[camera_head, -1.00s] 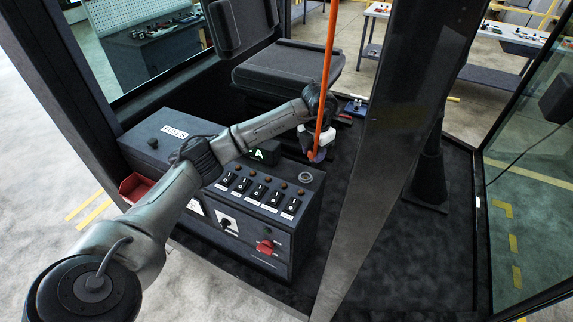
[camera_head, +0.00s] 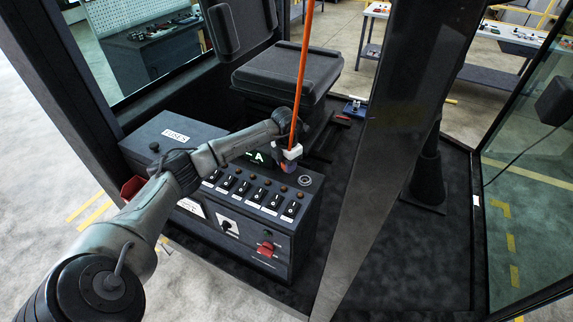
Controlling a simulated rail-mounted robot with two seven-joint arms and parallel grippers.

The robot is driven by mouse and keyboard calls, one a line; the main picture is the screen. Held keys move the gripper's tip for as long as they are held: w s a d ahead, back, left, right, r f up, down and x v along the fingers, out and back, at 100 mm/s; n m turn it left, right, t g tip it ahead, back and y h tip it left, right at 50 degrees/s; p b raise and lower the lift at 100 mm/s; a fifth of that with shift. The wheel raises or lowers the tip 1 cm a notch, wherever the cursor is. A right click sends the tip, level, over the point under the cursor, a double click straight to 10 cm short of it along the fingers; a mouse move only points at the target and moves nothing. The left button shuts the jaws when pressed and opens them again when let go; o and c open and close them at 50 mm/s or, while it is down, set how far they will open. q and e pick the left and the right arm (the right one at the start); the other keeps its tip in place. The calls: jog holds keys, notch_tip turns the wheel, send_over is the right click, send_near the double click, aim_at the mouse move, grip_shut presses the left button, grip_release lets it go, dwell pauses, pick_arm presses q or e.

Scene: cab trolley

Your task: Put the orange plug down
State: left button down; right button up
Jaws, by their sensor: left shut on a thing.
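My left gripper (camera_head: 287,153) is shut on the orange plug (camera_head: 289,165), just above the back right part of the dark console (camera_head: 265,228). The plug is small here and mostly hidden by the fingers. Its orange cable (camera_head: 302,75) runs taut up and out of the top of the picture. A round socket (camera_head: 305,180) sits on the console top, to the right of and below the plug. The plug looks apart from the socket; I cannot tell whether it touches the console. My right gripper is not in view.
A black seat (camera_head: 288,75) stands behind. A dark cab pillar (camera_head: 385,130) rises at the right. A fuse box (camera_head: 173,140) lies left.

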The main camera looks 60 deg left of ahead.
pick_arm(q)
jog(key=shift+f, duration=0.5)
jog(key=shift+f, duration=0.15)
jog(key=c, duration=1)
grip_release()
jog(key=shift+r, duration=0.2)
notch_tip(320, 180, up, 10)
jog(key=shift+r+b, duration=0.2)
jog(key=shift+b, duration=0.6)
jog(key=shift+r, duration=0.7)
